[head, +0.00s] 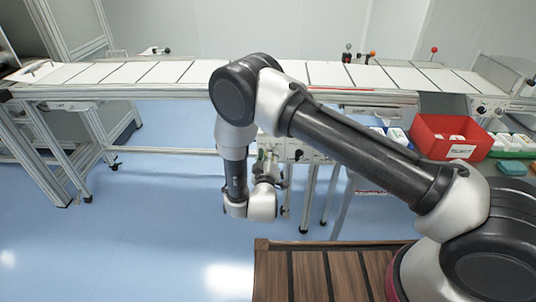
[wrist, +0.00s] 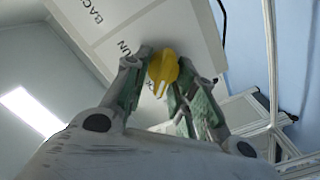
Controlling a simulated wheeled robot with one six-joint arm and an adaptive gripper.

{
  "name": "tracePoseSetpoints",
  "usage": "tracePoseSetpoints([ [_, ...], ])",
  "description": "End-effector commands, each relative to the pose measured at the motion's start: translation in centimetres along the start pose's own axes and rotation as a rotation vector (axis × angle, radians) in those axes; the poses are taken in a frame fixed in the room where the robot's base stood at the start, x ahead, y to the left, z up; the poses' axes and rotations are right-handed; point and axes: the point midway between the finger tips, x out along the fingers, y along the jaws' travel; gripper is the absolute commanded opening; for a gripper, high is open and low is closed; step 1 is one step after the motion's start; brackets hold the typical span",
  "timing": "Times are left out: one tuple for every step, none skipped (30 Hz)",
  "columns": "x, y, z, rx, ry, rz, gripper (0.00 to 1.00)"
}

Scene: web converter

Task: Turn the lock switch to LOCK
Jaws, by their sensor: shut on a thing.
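The lock switch is a yellow knob (wrist: 162,72) on a pale panel (wrist: 189,30) in the wrist view. The panel carries black lettering; I can read "UN" and part of "BAC", and the rest is covered or cut off. My gripper (wrist: 165,60) has its two green-padded fingers on either side of the knob and is shut on it. The knob's pointer ridge faces down in the picture. In the head view my gripper (head: 267,165) is at the front of the conveyor frame, beside a small pale box (head: 310,155); the knob is hidden there.
The long conveyor table (head: 165,73) runs behind my arm. A red bin (head: 450,137) and green-edged tray (head: 515,151) stand at the right. A brown slatted surface (head: 320,275) is in front. The blue floor (head: 150,230) at left is clear.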

Motion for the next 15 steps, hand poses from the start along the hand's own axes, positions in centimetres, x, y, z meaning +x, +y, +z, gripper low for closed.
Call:
tracePoseSetpoints([
  [-0.06,-0.08,0.05,-0.011,-0.001,-0.002,0.03],
  [-0.06,-0.08,0.05,-0.017,-0.001,-0.002,0.03],
  [-0.06,-0.09,0.05,-0.022,-0.001,-0.002,0.03],
  [-0.06,-0.10,0.05,-0.026,-0.001,-0.002,0.03],
  [-0.06,-0.10,0.05,-0.028,-0.001,-0.002,0.03],
  [-0.06,-0.10,0.05,-0.031,-0.001,-0.002,0.03],
  [-0.06,-0.11,0.05,-0.033,-0.001,-0.002,0.03],
  [-0.06,-0.11,0.05,-0.034,-0.001,-0.002,0.03],
  [-0.06,-0.11,0.05,-0.035,-0.001,-0.002,0.03],
  [-0.06,-0.11,0.05,-0.035,-0.001,-0.002,0.03],
  [-0.06,-0.11,0.05,-0.035,-0.001,-0.002,0.03],
  [-0.06,-0.11,0.05,-0.035,-0.001,-0.002,0.03],
  [-0.06,-0.11,0.05,-0.035,-0.001,-0.002,0.03],
  [-0.06,-0.11,0.04,-0.034,-0.001,-0.002,0.03],
  [-0.06,-0.11,0.04,-0.034,-0.001,-0.002,0.03],
])
